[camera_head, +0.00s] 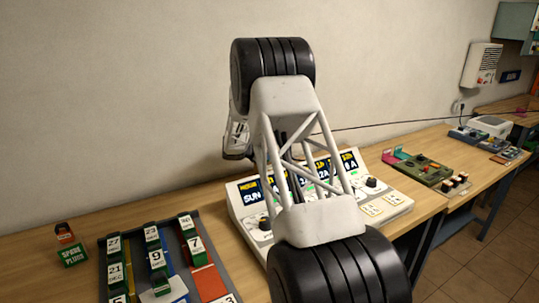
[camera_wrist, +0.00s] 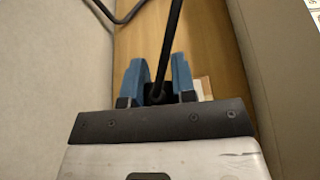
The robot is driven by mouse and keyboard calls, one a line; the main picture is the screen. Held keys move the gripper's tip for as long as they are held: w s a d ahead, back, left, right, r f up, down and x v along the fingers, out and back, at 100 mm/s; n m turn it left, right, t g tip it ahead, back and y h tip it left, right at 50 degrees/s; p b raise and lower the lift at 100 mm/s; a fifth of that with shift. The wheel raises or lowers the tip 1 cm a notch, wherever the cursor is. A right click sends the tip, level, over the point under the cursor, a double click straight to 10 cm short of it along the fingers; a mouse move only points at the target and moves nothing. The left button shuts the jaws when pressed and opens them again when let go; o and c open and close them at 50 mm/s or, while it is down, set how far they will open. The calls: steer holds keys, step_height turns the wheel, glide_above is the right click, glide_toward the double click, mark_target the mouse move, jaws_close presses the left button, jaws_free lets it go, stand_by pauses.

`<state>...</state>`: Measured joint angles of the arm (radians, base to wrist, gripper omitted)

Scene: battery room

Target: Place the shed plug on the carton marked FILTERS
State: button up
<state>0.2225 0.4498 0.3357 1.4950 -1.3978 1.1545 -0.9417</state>
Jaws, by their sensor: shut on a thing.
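In the wrist view my gripper (camera_wrist: 158,80) has its two blue fingers closed on a black plug (camera_wrist: 155,96). A thick black cable (camera_wrist: 172,35) runs up from the plug. The wooden bench top lies beyond the fingers; I cannot tell the height above it. In the head view my arm hides the fingers and the plug. A thin black cable (camera_head: 395,121) runs from behind my arm to the right wall. I can read no FILTERS marking in either view. A small pale piece (camera_wrist: 204,88) shows beside the right finger, partly hidden; I cannot tell what it is.
A green SPARE PLUGS box (camera_head: 73,255) stands at the left, with a small red and dark item (camera_head: 64,232) behind it. A tray (camera_head: 104,258) of numbered blocks is in front. A white console (camera_head: 395,207) sits behind my arm. A green board (camera_head: 424,172) is farther right.

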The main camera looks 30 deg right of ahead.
steer(key=o, duration=0.9)
steer(key=shift+r, duration=0.1)
steer(key=shift+a+r, duration=0.1)
steer(key=shift+a, duration=0.1)
steer(key=v, duration=1.1)
steer(key=shift+a, duration=0.3)
steer(key=shift+s+r, duration=0.1)
steer(key=shift+r, duration=0.05)
